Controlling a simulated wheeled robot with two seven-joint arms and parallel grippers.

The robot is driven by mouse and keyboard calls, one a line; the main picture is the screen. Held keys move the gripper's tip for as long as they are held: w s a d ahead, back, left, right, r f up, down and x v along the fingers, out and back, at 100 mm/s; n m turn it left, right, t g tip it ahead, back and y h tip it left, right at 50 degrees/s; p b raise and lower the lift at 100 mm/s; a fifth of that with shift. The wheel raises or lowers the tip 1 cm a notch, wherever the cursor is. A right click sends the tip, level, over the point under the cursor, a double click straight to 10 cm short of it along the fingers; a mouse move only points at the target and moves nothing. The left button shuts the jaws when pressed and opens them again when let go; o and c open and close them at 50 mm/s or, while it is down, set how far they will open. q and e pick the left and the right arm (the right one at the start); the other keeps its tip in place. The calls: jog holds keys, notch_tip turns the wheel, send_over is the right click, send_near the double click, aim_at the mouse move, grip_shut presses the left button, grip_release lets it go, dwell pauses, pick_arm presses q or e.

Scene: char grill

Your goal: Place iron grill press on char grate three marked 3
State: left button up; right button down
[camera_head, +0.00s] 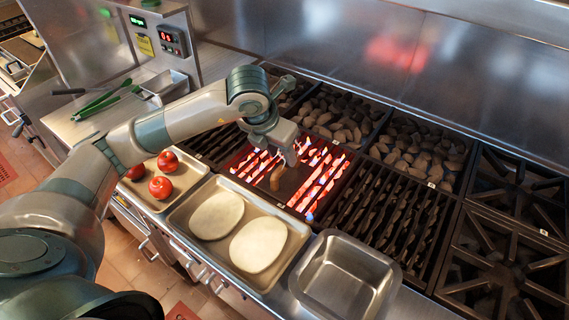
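The iron grill press (289,186), a dark plate with a brown handle, is on or just above the glowing red grate (322,188) in the middle of the range. My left gripper (290,157) points down directly over the press, close to its handle. Its fingers are small and partly hidden by the wrist, so I cannot tell whether they are closed on the handle. Small white labels sit along the grates, but their numbers are too small to read. My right gripper is not in view.
Bare slatted grate (378,211) lies right of the glowing one, with lava-rock beds (420,150) behind. An empty steel pan (345,278), a tray (178,220) with two pale flat rounds, and red tomatoes (160,187) stand in front. Green-handled tongs (103,103) lie at left. Burners (515,250) are at right.

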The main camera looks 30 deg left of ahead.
pick_arm(q)
jog(key=shift+b+v, duration=0.7)
jog(key=shift+v, duration=2.25)
jog(key=shift+f, duration=0.1)
